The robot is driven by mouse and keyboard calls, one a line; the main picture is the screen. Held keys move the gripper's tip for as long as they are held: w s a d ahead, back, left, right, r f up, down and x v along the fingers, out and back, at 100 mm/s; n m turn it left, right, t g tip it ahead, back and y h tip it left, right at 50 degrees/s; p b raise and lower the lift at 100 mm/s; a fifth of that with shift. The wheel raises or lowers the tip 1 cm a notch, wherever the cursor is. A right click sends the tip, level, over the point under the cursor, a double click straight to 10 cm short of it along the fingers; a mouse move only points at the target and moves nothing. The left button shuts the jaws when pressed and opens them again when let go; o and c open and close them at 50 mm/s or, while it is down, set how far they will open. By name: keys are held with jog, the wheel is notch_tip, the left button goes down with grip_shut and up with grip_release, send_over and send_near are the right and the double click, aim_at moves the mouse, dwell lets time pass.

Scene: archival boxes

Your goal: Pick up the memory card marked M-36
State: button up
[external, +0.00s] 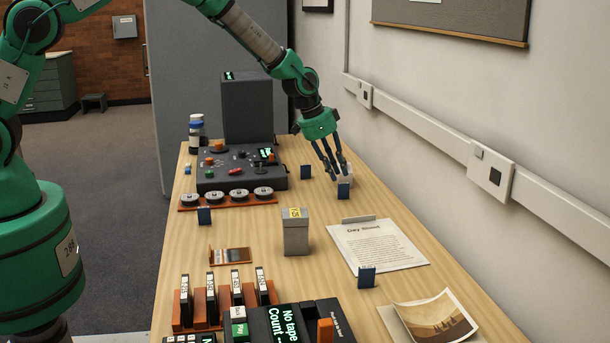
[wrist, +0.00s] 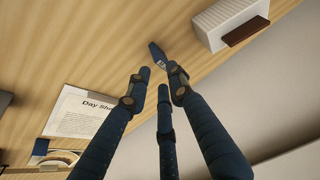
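Several small dark blue memory cards stand on the table; their marks are too small to read, so I cannot tell which is M-36. One card (external: 344,191) is just in front of my gripper (external: 335,176), near the wall side. In the wrist view, a blue card with a pale label (wrist: 157,54) shows just beyond the fingertips of my gripper (wrist: 159,76). The fingers are apart, with nothing between them. Other cards stand behind (external: 306,172), at the left edge (external: 204,215) and nearer the front (external: 366,277).
A grey box with a yellow label (external: 296,235) stands mid-table. A paper sheet (external: 376,246) and a photo (external: 436,318) lie to the right. A control console (external: 240,170) is at back left. The wall runs along the right.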

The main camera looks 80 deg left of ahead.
aim_at(342, 184)
jog(key=shift+x, duration=1)
jog(key=shift+b+x, duration=0.6)
jog(key=shift+x, duration=1.95)
grip_shut()
